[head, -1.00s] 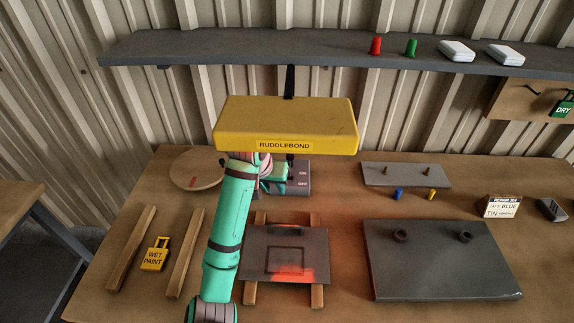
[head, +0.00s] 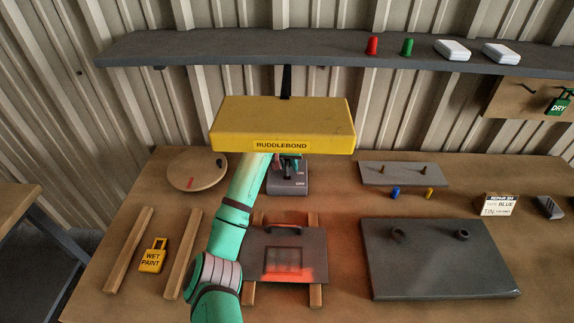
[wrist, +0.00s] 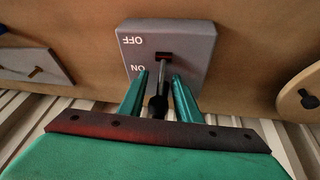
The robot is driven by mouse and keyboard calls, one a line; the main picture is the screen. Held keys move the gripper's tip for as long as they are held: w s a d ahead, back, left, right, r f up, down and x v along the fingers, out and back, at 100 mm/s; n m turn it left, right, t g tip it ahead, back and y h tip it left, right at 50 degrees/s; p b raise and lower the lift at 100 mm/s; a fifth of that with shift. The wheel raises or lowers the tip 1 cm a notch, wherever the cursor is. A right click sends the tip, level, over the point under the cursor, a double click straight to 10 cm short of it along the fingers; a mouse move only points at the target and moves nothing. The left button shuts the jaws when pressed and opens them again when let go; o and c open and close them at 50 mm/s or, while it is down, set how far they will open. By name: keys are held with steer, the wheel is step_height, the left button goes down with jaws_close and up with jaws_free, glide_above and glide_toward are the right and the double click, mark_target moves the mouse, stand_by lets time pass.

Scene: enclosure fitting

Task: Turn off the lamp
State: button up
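The lamp is a yellow box-shaped hood labelled RUDDLEBOND (head: 283,127), hung below the shelf. A red-orange glow lies on the dark panel (head: 262,245) below it. The grey switch box (head: 289,188) stands on the bench behind the panel, marked ON and OFF. In the wrist view the switch box (wrist: 190,45) shows a slot and a thin lever with a dark knob (wrist: 157,106). My gripper (wrist: 159,75) is open, with one finger on each side of the lever and gaps visible. In the head view the hood and arm partly hide my gripper (head: 284,163).
The lamp hood hangs close above my arm. A round wooden disc (head: 198,175) lies left of the switch box. A grey plate with pegs (head: 400,178) and a dark slab (head: 440,265) lie to the right. A yellow WET PAINT tag (head: 152,256) lies between wooden strips.

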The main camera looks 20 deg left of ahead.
steer(key=c, duration=0.7)
jaws_close()
